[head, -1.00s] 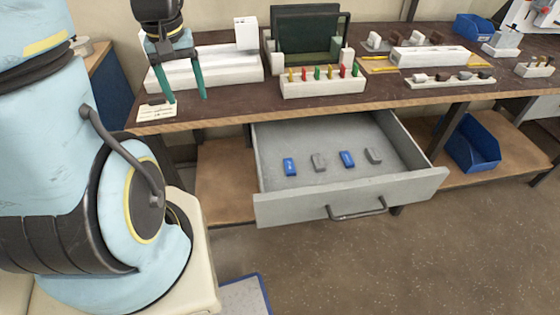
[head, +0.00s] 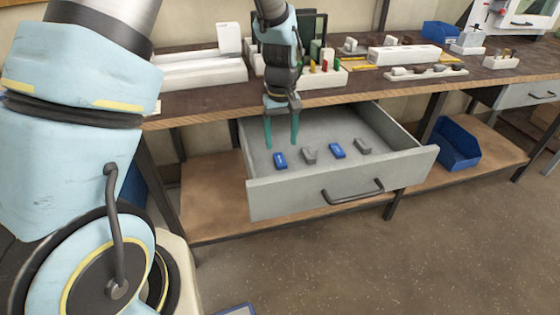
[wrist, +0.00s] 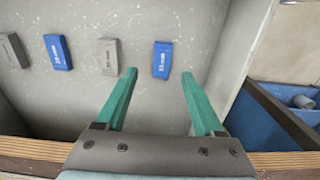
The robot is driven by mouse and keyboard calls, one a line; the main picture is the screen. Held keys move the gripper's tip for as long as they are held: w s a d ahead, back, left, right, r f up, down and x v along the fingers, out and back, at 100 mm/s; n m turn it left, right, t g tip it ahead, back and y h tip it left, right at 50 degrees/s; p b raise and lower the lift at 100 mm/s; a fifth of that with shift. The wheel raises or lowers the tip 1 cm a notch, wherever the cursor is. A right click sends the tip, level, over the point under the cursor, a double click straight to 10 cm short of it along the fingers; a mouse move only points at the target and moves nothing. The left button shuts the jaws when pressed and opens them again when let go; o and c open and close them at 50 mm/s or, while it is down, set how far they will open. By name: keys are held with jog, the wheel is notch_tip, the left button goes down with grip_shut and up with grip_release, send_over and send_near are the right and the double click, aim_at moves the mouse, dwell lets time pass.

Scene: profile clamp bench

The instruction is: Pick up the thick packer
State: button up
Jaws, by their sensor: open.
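Several packers lie in a row on the open drawer's (head: 345,190) floor: a blue one (head: 280,161) at left, a grey one (head: 310,156), a second blue one (head: 337,151) and a second grey one (head: 362,146). I cannot tell which is the thick packer; markings on the blue ones are too small to read surely. My gripper (head: 281,144) is open and empty, pointing down over the drawer's left part, apart from the packers. In the wrist view, the order is reversed; the left blue packer (wrist: 162,60) shows between and slightly beyond my fingertips (wrist: 158,73).
The workbench top (head: 205,102) overhangs the drawer's back. It carries white blocks and a rack (head: 325,78) with coloured pieces. The drawer walls and front handle (head: 352,192) surround the packers. A blue bin (head: 455,145) stands on the lower shelf at right.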

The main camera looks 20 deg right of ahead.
aim_at(280, 160)
jog(key=shift+s+a+f+p, duration=0.1)
jog(key=shift+f+p, duration=0.25)
jog(key=shift+f, duration=1.05)
jog(key=shift+s+a+f+p, duration=0.1)
jog(key=shift+f+p, duration=0.2)
jog(key=shift+f, duration=1.1)
grip_shut()
